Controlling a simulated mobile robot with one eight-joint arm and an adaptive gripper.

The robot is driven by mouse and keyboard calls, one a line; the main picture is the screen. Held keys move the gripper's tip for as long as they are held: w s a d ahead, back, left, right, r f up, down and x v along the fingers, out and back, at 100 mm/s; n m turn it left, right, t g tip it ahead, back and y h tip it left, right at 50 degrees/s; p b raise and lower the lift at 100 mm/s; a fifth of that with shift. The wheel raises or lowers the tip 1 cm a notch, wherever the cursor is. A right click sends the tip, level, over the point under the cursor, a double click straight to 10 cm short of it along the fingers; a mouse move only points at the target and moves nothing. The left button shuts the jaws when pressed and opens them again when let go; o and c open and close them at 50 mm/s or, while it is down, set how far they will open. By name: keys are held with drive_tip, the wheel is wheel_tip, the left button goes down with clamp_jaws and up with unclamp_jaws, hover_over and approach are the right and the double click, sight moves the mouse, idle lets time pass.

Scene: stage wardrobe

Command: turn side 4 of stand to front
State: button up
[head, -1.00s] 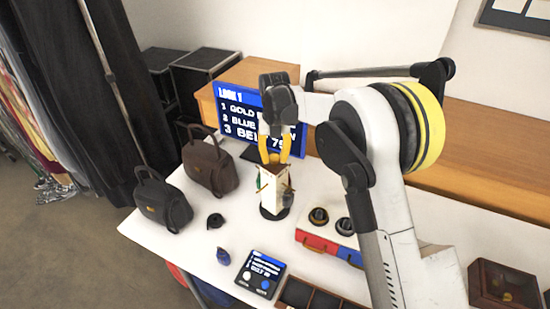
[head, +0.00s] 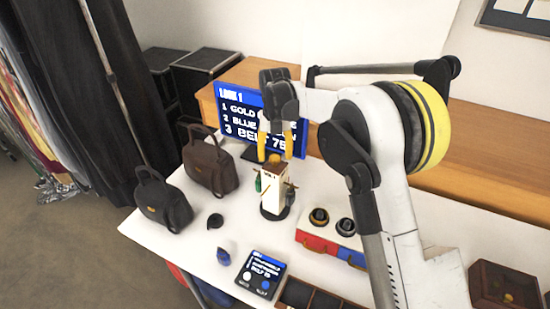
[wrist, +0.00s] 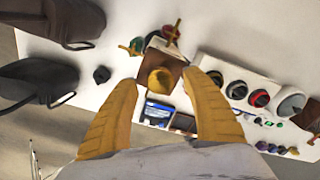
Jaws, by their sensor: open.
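The stand (head: 274,189) is a white upright block on a round black base, with a brown top and a yellow knob, on the white table. Small items hang on its sides, a green one at left and a dark one at right. In the wrist view its brown top with the yellow knob (wrist: 160,80) lies between and beyond the fingertips. My gripper (head: 275,155) is open, with yellow fingers pointing down just above the stand; it also shows in the wrist view (wrist: 163,80). I cannot read any side number.
Two dark handbags (head: 163,203) (head: 209,165) stand left of the stand. A blue screen (head: 240,105) stands behind. In front are a small panel (head: 260,273), a dark roll (head: 215,220) and a red and blue case (head: 318,245). A wooden box (head: 505,287) sits at right.

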wheel_tip(320, 180, up, 11)
drive_tip(key=shift+f, duration=0.1)
idle(0.3)
